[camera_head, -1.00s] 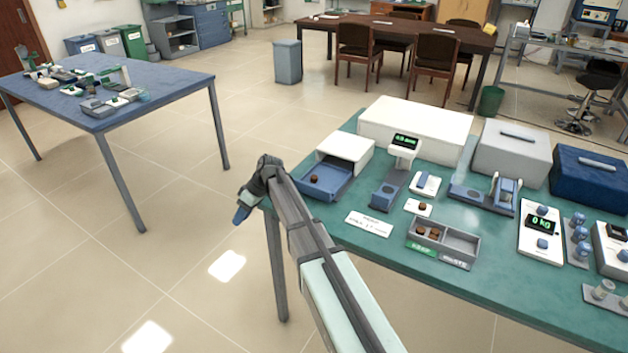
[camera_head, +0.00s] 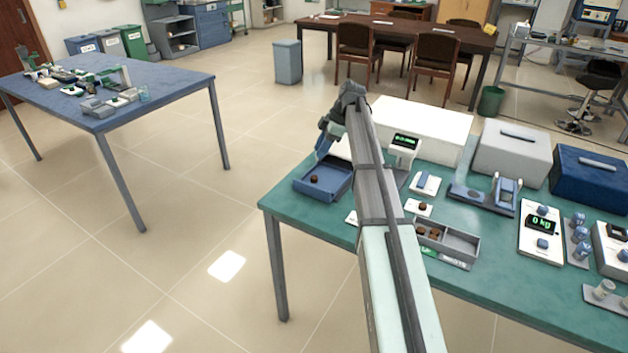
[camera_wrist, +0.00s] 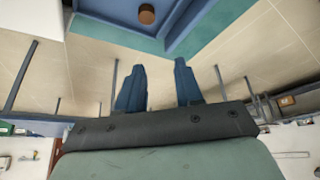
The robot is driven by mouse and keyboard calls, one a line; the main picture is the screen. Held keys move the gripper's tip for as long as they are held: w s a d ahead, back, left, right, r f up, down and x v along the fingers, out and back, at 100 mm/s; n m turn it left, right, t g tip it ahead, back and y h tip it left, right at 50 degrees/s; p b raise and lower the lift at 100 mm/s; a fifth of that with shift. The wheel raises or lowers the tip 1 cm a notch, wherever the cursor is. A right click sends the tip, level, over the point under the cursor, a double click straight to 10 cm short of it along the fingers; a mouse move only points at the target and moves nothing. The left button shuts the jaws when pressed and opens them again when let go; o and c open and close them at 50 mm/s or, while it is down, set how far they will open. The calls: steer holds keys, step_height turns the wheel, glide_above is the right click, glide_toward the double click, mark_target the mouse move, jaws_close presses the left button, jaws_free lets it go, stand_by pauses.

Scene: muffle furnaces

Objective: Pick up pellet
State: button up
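A small brown pellet (camera_head: 314,179) lies in the open blue tray (camera_head: 336,187) at the left end of the green table. It also shows in the wrist view (camera_wrist: 147,14) near the top edge, on the blue tray floor. My gripper (camera_head: 320,152) is above and behind the pellet, over the tray's rear side, apart from it. In the wrist view its two blue fingers (camera_wrist: 158,80) stand apart with nothing between them. Other brown pellets sit in a grey sorting box (camera_head: 462,241) and on a small white plate (camera_head: 419,208).
A white box (camera_head: 440,122), a small device with a green display (camera_head: 404,148) and a grey case (camera_head: 512,150) stand along the table's back. A scale (camera_head: 541,228) is at right.

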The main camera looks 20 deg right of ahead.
mark_target(314, 177)
steer(key=shift+m+h, duration=0.4)
steer(key=shift+m, duration=0.2)
steer(key=f, duration=0.4)
steer(key=w+a+f, duration=0.1)
steer(key=f, duration=0.3)
steer(key=w+f, duration=0.1)
steer(key=f, duration=0.3)
steer(key=shift+a, duration=0.25)
steer(key=shift+r, duration=0.1)
jaws_close()
steer(key=shift+r, duration=0.1)
